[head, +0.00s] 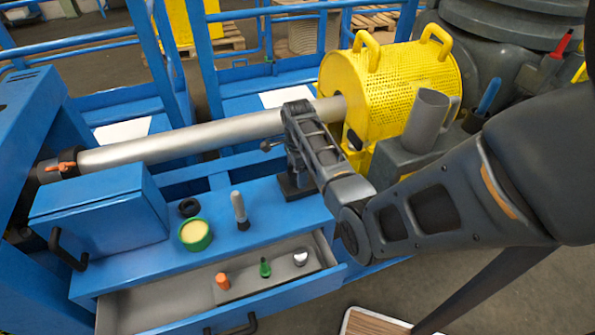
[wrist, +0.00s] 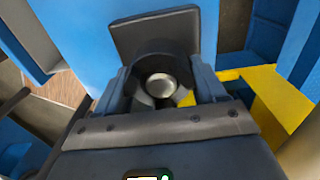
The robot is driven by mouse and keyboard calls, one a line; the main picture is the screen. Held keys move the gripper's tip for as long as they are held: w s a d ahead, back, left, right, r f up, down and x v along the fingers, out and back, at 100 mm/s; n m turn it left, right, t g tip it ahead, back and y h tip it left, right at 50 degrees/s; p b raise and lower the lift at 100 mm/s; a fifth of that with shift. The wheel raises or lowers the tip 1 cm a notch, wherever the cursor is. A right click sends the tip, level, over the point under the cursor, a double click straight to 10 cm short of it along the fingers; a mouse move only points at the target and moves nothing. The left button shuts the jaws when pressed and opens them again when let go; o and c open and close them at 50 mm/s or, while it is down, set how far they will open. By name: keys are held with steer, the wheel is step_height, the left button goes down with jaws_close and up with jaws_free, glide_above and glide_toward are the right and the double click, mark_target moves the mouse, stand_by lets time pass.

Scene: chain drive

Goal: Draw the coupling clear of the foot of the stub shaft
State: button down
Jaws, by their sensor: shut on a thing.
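In the wrist view, the dark ring-shaped coupling (wrist: 153,50) sits between the jaws of my gripper (wrist: 160,86), which is shut on it. The bright round end of the stub shaft (wrist: 161,86) shows inside the ring, so the coupling is around the shaft. The dark square foot (wrist: 130,32) lies behind the coupling on the blue bench. Whether the coupling touches the foot, I cannot tell. In the head view, the foot (head: 296,191) shows on the bench below my gripper; my wrist hides most of the stub shaft and coupling.
A long silver shaft (head: 190,135) runs behind my wrist into a yellow perforated guard (head: 395,85). A blue box (head: 100,212), green-rimmed tin (head: 195,236), black ring (head: 189,207) and grey-handled tool (head: 240,212) stand left. An open drawer (head: 150,300) is in front; a grey mug (head: 425,122) stands right.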

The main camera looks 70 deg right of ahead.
steer(key=shift+w+d+r+p, duration=0.1)
steer(key=shift+r+p, duration=0.95)
steer(key=shift+r, duration=4.35)
steer(key=shift+r, duration=0.1)
